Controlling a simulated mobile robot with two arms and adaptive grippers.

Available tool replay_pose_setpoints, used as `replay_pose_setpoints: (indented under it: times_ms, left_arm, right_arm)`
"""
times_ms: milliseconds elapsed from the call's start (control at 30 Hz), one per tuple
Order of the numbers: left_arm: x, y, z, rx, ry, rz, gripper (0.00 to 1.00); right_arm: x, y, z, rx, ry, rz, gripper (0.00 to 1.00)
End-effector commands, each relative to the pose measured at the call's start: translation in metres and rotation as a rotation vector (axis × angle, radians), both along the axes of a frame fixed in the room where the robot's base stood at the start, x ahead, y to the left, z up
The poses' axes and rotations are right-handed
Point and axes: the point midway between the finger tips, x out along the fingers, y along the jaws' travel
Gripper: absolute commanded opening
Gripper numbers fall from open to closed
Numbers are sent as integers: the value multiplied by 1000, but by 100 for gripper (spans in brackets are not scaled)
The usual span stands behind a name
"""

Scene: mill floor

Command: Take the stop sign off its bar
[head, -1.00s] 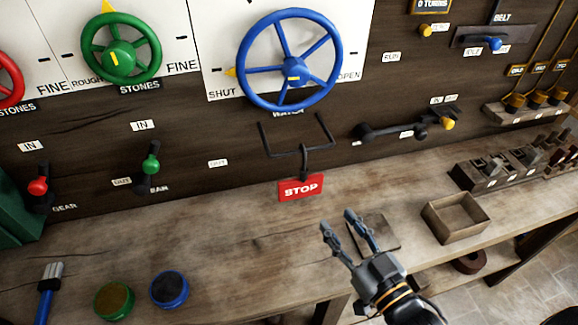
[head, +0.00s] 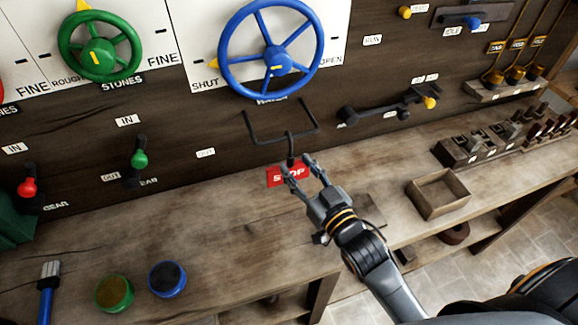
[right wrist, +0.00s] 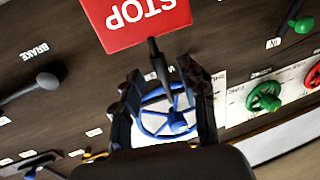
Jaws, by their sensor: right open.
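The red stop sign (head: 275,177) hangs from a hook on the dark bar (head: 283,139) in front of the wall, below the blue wheel. In the head view my right gripper (head: 300,164) overlaps the sign's right part and hides some of its lettering. In the right wrist view the sign (right wrist: 135,22) is at the top, upside down. Its dark hanger (right wrist: 160,65) runs down between the two open fingers of my right gripper (right wrist: 162,80), with no clear contact. My left gripper is not in view.
The blue wheel (head: 270,50) is on the wall above the bar. A dark lever (head: 385,106) is to the right. On the bench stand an open wooden box (head: 438,194), a green tin (head: 113,293) and a blue tin (head: 168,279). The bench's middle left is clear.

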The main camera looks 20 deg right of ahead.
Motion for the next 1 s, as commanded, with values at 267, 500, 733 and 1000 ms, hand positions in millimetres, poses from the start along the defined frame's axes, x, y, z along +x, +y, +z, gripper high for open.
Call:
replay_pose_setpoints:
  times_ms: [267, 500, 733, 1000]
  left_arm:
    - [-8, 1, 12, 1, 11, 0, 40]
    - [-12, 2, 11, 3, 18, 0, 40]
    - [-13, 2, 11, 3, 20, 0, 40]
    - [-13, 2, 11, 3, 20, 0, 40]
  right_arm:
    - [32, 9, 4, 1, -1, 0, 42]
    - [34, 9, 3, 1, -1, 0, 42]
    - [34, 9, 3, 0, -1, 0, 0]
    - [33, 9, 3, 0, -1, 0, 0]
